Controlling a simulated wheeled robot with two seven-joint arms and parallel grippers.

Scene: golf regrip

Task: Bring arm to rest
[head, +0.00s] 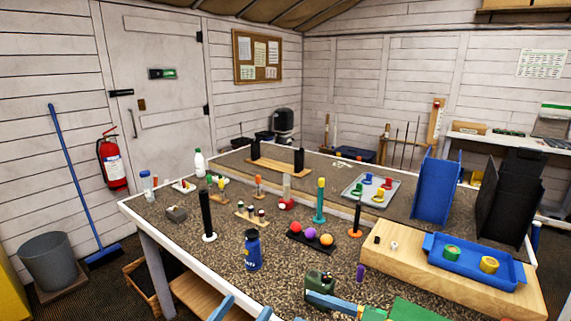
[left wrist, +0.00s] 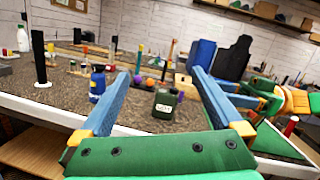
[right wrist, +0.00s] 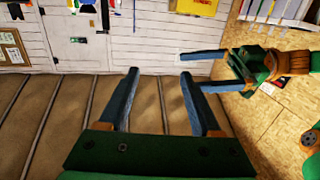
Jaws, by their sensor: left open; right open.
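My left gripper (head: 247,309) shows at the bottom edge of the head view, its two blue fingertips apart. In the left wrist view my left gripper (left wrist: 160,73) is open with nothing between its fingers; it is at the table's near edge, facing a dark green canister (left wrist: 166,104). My right gripper (right wrist: 160,72) is open and empty in its own wrist view, which looks upside down at wall and ceiling. Its blue finger and green and orange arm also show at the right of the left wrist view. Part of it is cut off in the head view.
The speckled table (head: 215,265) holds a blue bottle (head: 253,250), a black post (head: 207,215), a rack with coloured balls (head: 310,235) and a blue tray (head: 475,262) on a wooden block. The green canister (head: 320,279) stands near the front edge.

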